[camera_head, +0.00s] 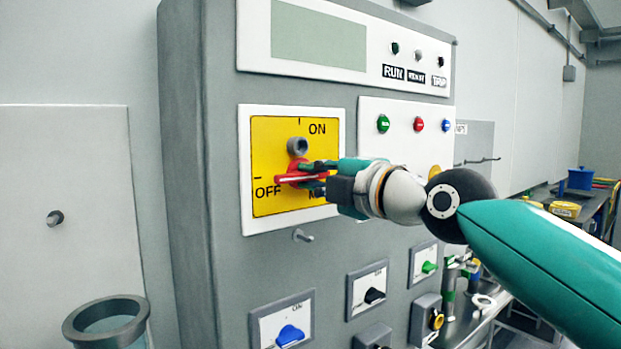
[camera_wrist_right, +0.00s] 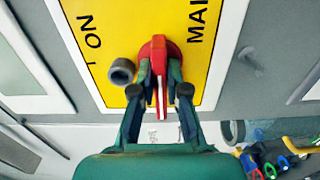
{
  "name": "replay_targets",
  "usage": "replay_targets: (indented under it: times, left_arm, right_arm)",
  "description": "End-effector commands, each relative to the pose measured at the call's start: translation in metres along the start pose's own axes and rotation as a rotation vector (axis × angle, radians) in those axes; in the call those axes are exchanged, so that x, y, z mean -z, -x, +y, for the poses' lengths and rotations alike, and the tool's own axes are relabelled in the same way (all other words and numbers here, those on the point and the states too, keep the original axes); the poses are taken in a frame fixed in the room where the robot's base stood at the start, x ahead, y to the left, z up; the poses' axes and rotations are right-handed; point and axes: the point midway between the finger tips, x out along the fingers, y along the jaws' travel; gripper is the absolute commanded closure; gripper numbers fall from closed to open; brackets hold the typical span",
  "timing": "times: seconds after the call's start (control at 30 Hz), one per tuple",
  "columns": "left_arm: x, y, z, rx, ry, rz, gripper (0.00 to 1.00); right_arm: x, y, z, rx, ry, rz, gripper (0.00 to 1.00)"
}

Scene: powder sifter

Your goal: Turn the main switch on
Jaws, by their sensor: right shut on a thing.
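The main switch is a red handle (camera_head: 287,179) on a yellow plate (camera_head: 270,140) in a white frame. The handle lies about level, in line with the mark beside OFF; ON is at the top of the plate. My right gripper (camera_head: 312,178) comes from the right and is shut on the red handle, hiding part of it and of the lower lettering. In the wrist view the red handle (camera_wrist_right: 158,50) sits between the two fingers of my right gripper (camera_wrist_right: 160,82). My left gripper is not in view.
A grey round lock-like piece (camera_head: 297,146) sticks out just above the handle, close to my fingers. Green, red and blue buttons (camera_head: 419,124) are on a white panel to the right. Blue, black and green switches (camera_head: 290,335) sit below. A grey-rimmed vessel (camera_head: 105,318) stands lower left.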

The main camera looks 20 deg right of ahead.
Motion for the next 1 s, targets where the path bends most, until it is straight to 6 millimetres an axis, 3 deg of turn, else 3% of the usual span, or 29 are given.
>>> replay_targets:
  times: [0.37,1.0]
  left_arm:
    - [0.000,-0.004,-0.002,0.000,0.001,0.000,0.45]
    - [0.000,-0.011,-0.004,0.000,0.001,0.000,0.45]
  right_arm:
    - [-0.003,-0.001,-0.005,0.012,-0.124,0.000,1.00]
    - [-0.002,-0.002,-0.008,0.017,-0.693,-0.003,1.00]
